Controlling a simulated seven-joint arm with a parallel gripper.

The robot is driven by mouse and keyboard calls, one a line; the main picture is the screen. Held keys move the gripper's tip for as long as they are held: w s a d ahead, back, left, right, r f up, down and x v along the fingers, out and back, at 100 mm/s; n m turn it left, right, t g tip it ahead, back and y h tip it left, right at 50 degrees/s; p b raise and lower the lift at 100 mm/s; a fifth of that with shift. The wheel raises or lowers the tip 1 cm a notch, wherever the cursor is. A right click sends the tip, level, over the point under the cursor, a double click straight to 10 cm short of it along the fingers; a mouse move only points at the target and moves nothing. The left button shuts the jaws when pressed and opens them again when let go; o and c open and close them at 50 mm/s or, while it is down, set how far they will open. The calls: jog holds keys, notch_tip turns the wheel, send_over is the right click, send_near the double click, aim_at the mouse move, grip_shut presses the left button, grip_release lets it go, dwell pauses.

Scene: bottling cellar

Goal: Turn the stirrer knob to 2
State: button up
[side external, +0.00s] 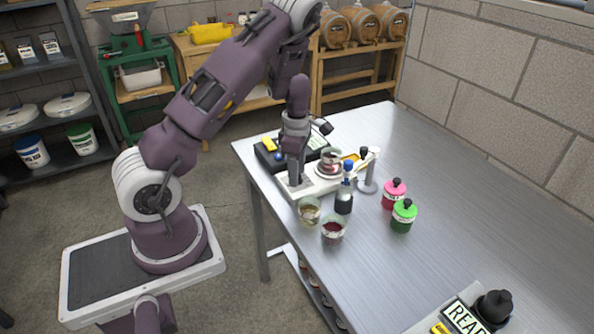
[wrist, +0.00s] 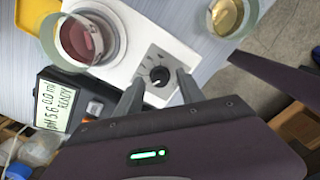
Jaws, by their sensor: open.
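The stirrer (side external: 325,184) is a white, flat unit on the metal table, and a beaker of red liquid (side external: 331,157) stands on its round plate. My gripper (wrist: 163,80) is open, with one finger on each side of the knob. I cannot tell whether either finger touches it. In the side view my gripper (side external: 294,180) points down at the stirrer's near end and hides the knob.
A black meter (wrist: 68,105) reading pH 5.6 lies beside the stirrer. Glasses of pale (side external: 309,211) and red liquid (side external: 333,231), a dark bottle (side external: 343,201), and pink (side external: 394,195) and green bottles (side external: 403,216) stand close by.

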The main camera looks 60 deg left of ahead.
grip_shut()
jog(key=m, duration=1.1)
jog(key=shift+m, duration=0.3)
dwell(0.9)
grip_release()
